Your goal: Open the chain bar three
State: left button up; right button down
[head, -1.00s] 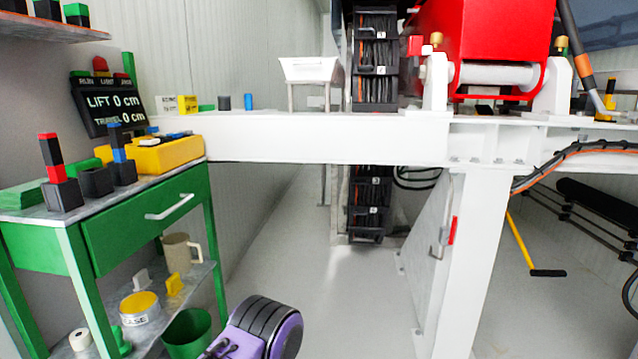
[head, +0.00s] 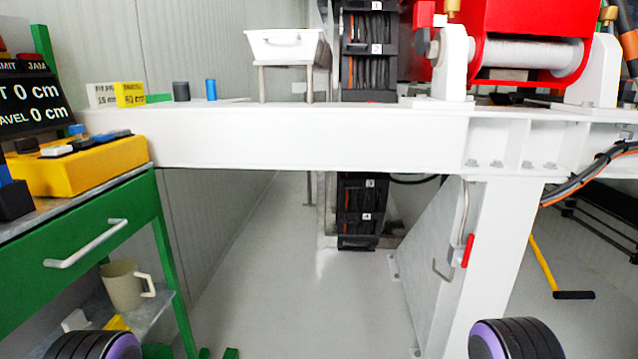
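A black cable chain (head: 369,68) hangs upright behind the white beam, packed with dark cables. Its lower part (head: 361,205) shows below the beam and ends a little above the floor. Black bars cross the cables and carry small white number labels. Two labels show above the beam and two below it, the upper of these (head: 370,184) just under the beam. No bar looks visibly swung open. The beam hides the chain's middle. Neither gripper is in view; black-and-purple parts of my arms show at the bottom.
The white beam (head: 300,138) crosses in front of the chain, with a white leg (head: 495,260) at right. A green workbench (head: 95,235) stands at left. A white tray (head: 286,46) and red winch (head: 530,20) sit above the beam. The floor between bench and leg is clear.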

aim_at(345, 182)
jog(key=z, duration=0.45)
jog(key=i, duration=0.95)
jog(key=z, duration=0.8)
